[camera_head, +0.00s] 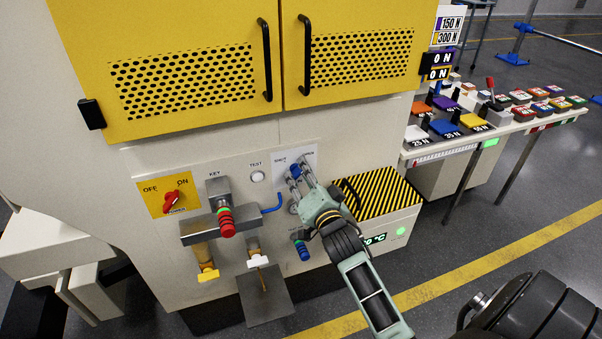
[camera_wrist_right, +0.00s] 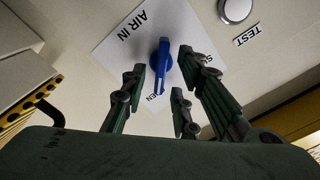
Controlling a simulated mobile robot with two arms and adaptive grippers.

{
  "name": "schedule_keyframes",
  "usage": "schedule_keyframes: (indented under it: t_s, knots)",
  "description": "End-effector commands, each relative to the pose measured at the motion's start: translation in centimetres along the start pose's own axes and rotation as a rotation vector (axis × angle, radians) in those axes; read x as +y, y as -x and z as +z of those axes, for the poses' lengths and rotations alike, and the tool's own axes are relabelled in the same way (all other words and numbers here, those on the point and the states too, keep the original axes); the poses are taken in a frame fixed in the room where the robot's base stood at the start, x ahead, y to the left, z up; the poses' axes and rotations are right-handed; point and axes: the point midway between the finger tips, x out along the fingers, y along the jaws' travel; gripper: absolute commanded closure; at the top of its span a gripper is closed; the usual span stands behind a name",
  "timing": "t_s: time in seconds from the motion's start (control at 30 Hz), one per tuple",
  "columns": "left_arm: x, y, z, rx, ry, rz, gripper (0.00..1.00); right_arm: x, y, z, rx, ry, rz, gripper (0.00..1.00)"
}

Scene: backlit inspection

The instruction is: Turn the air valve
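The air valve is a blue lever (camera_head: 295,171) on a white plate (camera_head: 281,158) on the front of the yellow and white machine. In the right wrist view the blue lever (camera_wrist_right: 162,66) points down the picture from its pivot, on a plate (camera_wrist_right: 131,45) marked "AIR IN". My right gripper (camera_head: 297,178) is at the plate. In the wrist view its fingers (camera_wrist_right: 163,77) stand on both sides of the lever, with gaps visible, so it looks open and not clamped. In the head view the fingers partly hide the lever and plate lettering. My left gripper is not in view.
Left of the valve are a TEST button (camera_head: 257,177), a key block (camera_head: 219,188) with a red striped part, and a red power knob (camera_head: 172,201). A yellow-black striped box (camera_head: 385,197) stands close on the right. Beyond it is a table (camera_head: 432,150) with coloured blocks.

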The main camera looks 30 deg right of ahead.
Motion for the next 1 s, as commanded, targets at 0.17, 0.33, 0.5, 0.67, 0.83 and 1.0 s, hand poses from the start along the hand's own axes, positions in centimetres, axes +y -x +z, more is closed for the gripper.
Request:
schedule_keyframes:
  t_s: [0.17,0.33,0.5,0.67,0.83,1.0]
  knots:
    - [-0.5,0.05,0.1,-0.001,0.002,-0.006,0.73,0.01,-0.87,0.0,0.0,0.0,0.0,0.73]
    - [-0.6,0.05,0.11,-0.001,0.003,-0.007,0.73,0.02,-0.87,0.02,0.0,0.0,0.0,0.73]
    - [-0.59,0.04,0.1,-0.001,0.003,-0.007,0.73,0.02,-0.85,0.02,0.0,0.001,0.0,0.84]
    - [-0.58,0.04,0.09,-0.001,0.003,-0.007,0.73,0.03,-0.84,0.02,-0.001,0.001,0.001,0.98]
    - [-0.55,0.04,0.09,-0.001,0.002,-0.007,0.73,0.03,-0.83,0.02,-0.001,0.001,0.001,1.0]
    - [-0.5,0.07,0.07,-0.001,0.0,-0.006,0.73,0.03,-0.83,0.02,-0.001,0.003,0.001,1.0]
